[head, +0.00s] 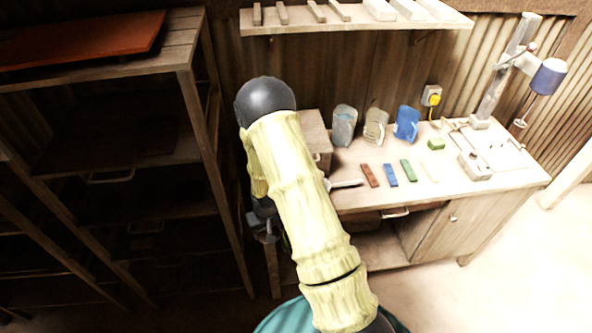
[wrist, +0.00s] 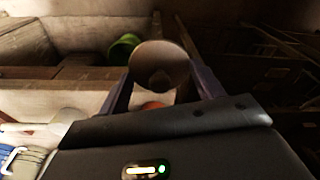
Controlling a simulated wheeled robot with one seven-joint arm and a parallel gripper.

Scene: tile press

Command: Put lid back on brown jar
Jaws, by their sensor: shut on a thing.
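My gripper (wrist: 166,45) is shut on a round brownish lid (wrist: 158,70) with a small knob in its middle; the lid sits between the two fingers in the wrist view. In the head view my gripper (head: 263,226) is a dark shape left of the workbench, low beside my arm, and what it holds cannot be made out there. I cannot pick out a brown jar with certainty in either view. A small orange thing (wrist: 152,105) shows below the lid, between the fingers, mostly hidden.
A dark shelf rack (head: 205,130) stands left. A green round thing (wrist: 123,48) lies beyond my left finger. Open floor lies right.

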